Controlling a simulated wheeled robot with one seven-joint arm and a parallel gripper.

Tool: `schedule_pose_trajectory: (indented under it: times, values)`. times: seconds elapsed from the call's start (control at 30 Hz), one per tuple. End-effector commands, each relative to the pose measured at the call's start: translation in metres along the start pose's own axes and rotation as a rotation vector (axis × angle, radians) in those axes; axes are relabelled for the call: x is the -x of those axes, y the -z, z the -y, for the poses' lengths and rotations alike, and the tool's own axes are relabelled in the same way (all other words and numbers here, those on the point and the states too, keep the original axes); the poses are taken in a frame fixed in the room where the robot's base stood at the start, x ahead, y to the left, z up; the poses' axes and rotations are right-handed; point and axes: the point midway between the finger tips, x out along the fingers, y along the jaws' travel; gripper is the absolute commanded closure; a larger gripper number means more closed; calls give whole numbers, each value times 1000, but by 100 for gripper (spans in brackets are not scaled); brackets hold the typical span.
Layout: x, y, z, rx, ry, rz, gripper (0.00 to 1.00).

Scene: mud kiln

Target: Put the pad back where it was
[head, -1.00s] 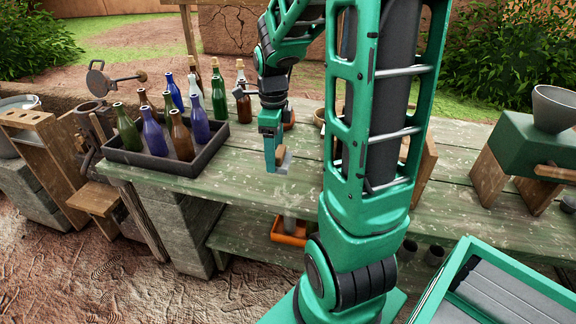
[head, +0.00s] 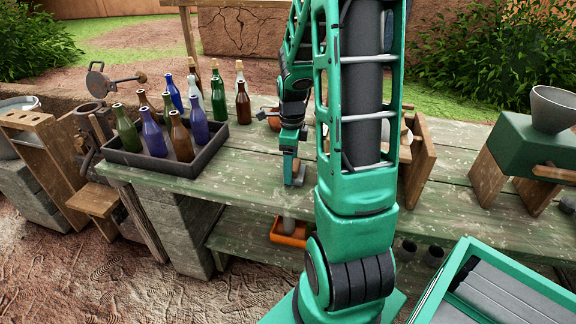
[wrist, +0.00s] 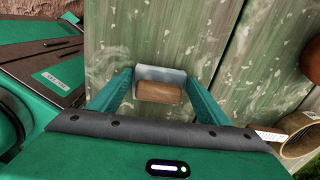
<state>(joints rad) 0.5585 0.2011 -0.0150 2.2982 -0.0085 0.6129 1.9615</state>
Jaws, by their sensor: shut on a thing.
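The pad (wrist: 160,74) has a pale grey plate and a brown wooden grip. My gripper (wrist: 160,97) is shut on it, with one green finger at each side of the wooden grip. In the head view the pad (head: 299,175) shows at my gripper (head: 292,170), low over the worn green bench (head: 240,170). I cannot tell whether its plate touches the boards. My arm hides part of the bench to the right of it.
A dark tray (head: 150,166) of several bottles stands at the bench's left. A wooden stand (head: 424,160) is right of my arm. An orange tray (head: 290,238) sits on the lower shelf. Brown round vessels (wrist: 300,138) lie right in the wrist view. Bare boards lie between bottles and gripper.

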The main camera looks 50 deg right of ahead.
Motion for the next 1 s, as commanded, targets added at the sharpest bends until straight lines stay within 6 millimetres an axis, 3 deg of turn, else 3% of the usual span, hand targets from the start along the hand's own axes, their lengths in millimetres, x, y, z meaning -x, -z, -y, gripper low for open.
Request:
schedule_pose_trajectory:
  times: [0.2, 0.23, 0.3, 0.67, 0.77, 1.0]
  values:
    - [-2, 1, 0, -1, -1, 0, 63]
    - [-2, 1, 0, -1, 0, 0, 23]
    - [-2, 1, 0, -2, 0, 0, 10]
    - [2, 1, 1, -2, 2, 1, 10]
    - [13, 1, 1, -1, 3, 1, 10]
    - [59, 0, 1, -1, 5, 2, 10]
